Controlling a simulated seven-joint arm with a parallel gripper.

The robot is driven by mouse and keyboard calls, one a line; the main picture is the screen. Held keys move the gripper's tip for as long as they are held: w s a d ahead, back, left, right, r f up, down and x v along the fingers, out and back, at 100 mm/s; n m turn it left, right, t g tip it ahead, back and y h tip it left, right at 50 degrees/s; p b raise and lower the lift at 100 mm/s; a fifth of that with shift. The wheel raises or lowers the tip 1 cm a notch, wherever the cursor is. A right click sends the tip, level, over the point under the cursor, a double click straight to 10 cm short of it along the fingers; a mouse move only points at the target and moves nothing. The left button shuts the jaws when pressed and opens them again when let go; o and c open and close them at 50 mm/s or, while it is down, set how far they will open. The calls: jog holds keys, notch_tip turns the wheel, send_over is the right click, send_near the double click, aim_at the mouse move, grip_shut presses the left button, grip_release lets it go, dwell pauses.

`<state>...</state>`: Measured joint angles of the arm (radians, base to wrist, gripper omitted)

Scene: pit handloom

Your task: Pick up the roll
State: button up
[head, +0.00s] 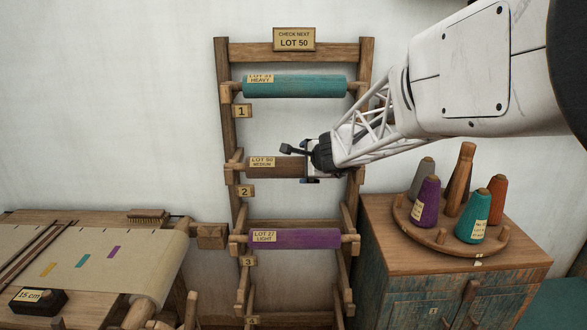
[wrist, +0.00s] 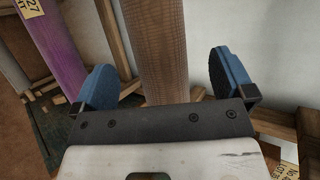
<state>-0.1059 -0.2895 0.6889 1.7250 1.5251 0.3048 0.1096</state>
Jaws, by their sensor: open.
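The brown roll (head: 284,170), labelled LOT 50 MEDIUM, lies across the middle tier of a wooden rack, beside tag 2. My gripper (head: 308,163) is at its right part and hides its right end in the head view. In the wrist view the brown roll (wrist: 152,45) runs between the two blue fingers of my open gripper (wrist: 165,82), with a gap on each side. A teal roll (head: 295,86), LOT 33 HEAVY, is on the top tier. A purple roll (head: 305,239), LOT 27 LIGHT, is below; it also shows in the wrist view (wrist: 50,40).
A sign (head: 294,39) on the rack (head: 227,130) reads CHECK NEXT LOT 50. At right, a cabinet (head: 385,240) bears a round tray (head: 427,240) of several thread cones. A loom table (head: 190,237) with cloth stands at left. The wall is close behind the rack.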

aim_at(302, 166)
jog(key=shift+w+a+f, duration=0.2)
jog(key=shift+w+f, duration=0.05)
jog(key=shift+w, duration=0.1)
jog(key=shift+f+x, duration=0.2)
jog(key=shift+x, duration=2.3)
jog(key=shift+r, duration=0.1)
jog(key=c, duration=1.4)
